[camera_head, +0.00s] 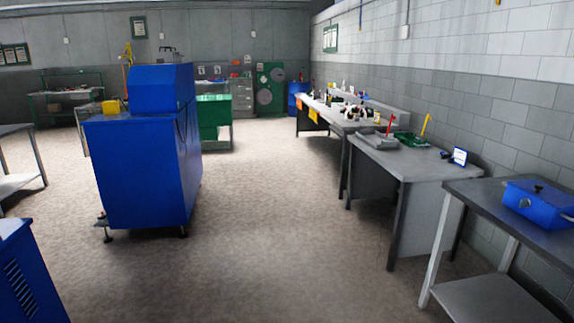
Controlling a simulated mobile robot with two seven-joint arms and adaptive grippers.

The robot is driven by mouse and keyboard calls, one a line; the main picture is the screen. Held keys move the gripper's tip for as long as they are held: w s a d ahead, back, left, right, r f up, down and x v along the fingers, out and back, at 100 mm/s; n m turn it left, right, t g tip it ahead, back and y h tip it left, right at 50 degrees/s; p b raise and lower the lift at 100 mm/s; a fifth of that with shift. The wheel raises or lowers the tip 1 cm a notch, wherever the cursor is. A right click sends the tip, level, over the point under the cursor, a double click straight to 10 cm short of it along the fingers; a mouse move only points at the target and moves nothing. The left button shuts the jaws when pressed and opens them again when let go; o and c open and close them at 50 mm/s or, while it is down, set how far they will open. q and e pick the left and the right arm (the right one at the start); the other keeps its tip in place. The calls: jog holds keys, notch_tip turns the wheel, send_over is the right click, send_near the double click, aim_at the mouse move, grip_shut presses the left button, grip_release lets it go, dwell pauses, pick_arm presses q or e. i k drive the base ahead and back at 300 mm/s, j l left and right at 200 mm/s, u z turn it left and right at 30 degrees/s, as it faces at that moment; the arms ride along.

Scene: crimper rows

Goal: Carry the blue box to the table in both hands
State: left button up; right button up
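A blue box (538,204) with a dark knob on its lid and a round grey fitting on its side rests on a dark-topped metal table (470,193) at the right edge. The box sits towards the back of that table, near the wall, and its right end is close to the picture's edge. Other grey tables (425,162) stand along the right wall beyond it. I cannot tell which table the task means. Neither of my grippers shows in this view.
A large blue machine cabinet (145,165) stands on the left, and part of another blue cabinet (25,280) shows at bottom left. A metal table (20,182) is at the left edge. The floor (265,220) between the cabinet and the right-hand tables is clear.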

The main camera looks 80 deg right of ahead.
aim_at(411, 161)
jog(key=z, duration=4.35)
jog(key=i+j+z, duration=0.2)
jog(key=i+j, duration=0.2)
jog(key=i, duration=0.1)
